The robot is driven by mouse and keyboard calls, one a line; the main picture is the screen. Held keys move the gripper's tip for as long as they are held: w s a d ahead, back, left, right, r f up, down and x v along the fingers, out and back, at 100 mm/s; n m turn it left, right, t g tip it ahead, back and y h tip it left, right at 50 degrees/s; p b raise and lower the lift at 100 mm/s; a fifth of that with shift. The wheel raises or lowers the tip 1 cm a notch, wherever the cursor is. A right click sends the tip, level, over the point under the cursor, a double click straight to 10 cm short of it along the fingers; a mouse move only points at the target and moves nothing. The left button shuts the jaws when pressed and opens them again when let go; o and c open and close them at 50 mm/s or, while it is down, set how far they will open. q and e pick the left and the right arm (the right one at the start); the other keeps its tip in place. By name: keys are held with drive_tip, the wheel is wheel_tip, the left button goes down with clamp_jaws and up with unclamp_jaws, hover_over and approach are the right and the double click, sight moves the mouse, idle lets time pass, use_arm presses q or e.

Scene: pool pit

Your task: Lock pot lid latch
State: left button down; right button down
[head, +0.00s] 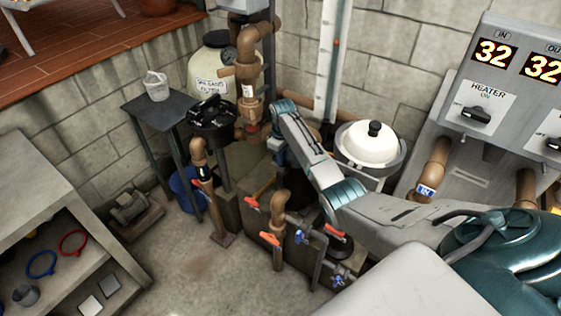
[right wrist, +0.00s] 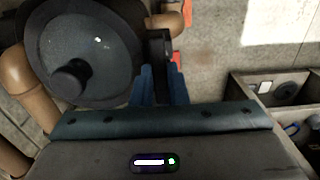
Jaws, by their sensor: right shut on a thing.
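The pot lid (right wrist: 85,48) is a dark, round, see-through cover with a black knob (right wrist: 70,82), at the upper left of the right wrist view. A black latch (right wrist: 160,44) stands at the lid's right edge. My right gripper (right wrist: 160,88) is shut on the latch, its blue fingers close on both sides; whether the latch is locked cannot be told. In the head view my right gripper (head: 277,146) points down beside the pipework, fingertips hidden. My arm covers most of the pot there. My left gripper is not in view.
Brown pipes (head: 280,205) with orange valve handles (head: 270,238) crowd the space around my right gripper. A white-lidded vessel (head: 365,145) and the heater panel (head: 490,100) stand to the right. A shelf (head: 40,200) stands left. Bare floor (head: 190,260) lies between.

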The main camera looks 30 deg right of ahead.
drive_tip(key=shift+r+m+p, duration=0.15)
drive_tip(key=shift+m+p, duration=0.15)
drive_tip(key=shift+p, duration=0.05)
drive_tip(key=m+p, duration=0.2)
drive_tip(key=shift+r+m, duration=0.15)
drive_tip(key=shift+m, duration=0.15)
drive_tip(key=m+p, duration=0.2)
drive_tip(key=m, duration=0.3)
drive_tip(key=shift+p, duration=0.4)
drive_tip(key=m+p, duration=0.2)
drive_tip(key=m, duration=0.4)
drive_tip(key=shift+m+p, duration=0.3)
drive_tip(key=shift+f+m+p, duration=0.2)
drive_tip(key=shift+m+p, duration=0.15)
drive_tip(key=shift+m, duration=0.85)
drive_tip(key=shift+f+m, duration=0.15)
drive_tip(key=shift+m, duration=0.55)
drive_tip(key=c, duration=1.3)
unclamp_jaws()
